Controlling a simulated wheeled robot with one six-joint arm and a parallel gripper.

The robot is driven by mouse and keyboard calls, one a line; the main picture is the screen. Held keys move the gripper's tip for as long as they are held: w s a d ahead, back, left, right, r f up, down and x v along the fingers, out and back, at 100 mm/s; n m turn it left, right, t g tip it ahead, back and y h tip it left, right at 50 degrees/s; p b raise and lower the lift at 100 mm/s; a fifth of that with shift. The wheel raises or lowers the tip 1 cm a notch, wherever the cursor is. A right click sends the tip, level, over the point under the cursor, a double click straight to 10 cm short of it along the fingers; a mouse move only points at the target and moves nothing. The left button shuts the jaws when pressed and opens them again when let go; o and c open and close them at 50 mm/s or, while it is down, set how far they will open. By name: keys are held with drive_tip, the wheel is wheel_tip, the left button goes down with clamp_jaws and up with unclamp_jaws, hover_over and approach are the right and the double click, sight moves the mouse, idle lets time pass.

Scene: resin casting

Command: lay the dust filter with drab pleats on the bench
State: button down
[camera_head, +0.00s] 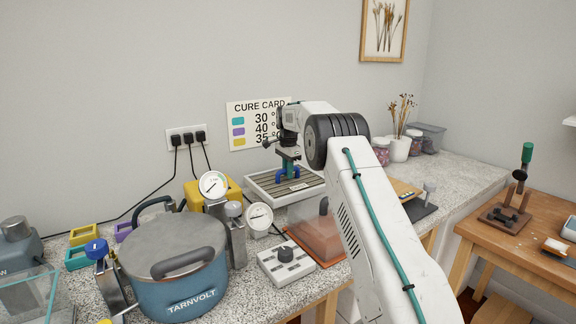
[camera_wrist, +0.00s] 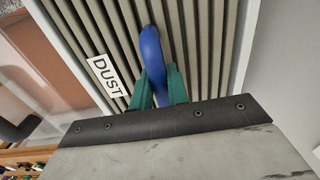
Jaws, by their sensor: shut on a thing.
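The dust filter (camera_head: 302,186) has drab beige pleats in a pale frame. In the wrist view its pleats (camera_wrist: 205,45) fill much of the picture, with a white "DUST" label (camera_wrist: 105,76). A blue curved handle (camera_wrist: 150,48) rises from it. My gripper (camera_wrist: 158,88) has green fingers shut on this handle; in the head view my gripper (camera_head: 288,163) points down over the filter. The filter appears level at the top of a white box-like housing (camera_head: 268,195) on the speckled bench (camera_head: 462,178). I cannot tell whether it is seated or slightly raised.
A blue lidded pot (camera_head: 175,265) and gauges (camera_head: 259,218) stand left of the filter. A grey control box (camera_head: 285,262) and a clear reddish-based case (camera_head: 318,238) stand in front. Jars and a vase (camera_head: 399,148) are at the back right. My arm hides part of the bench.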

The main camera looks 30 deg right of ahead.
drive_tip(key=shift+f, duration=2.85)
drive_tip(key=shift+f, duration=0.15)
drive_tip(key=c, duration=1.3)
unclamp_jaws()
drive_tip(key=shift+f, duration=0.1)
drive_tip(key=shift+s+r, duration=0.1)
drive_tip(key=shift+r, duration=3.85)
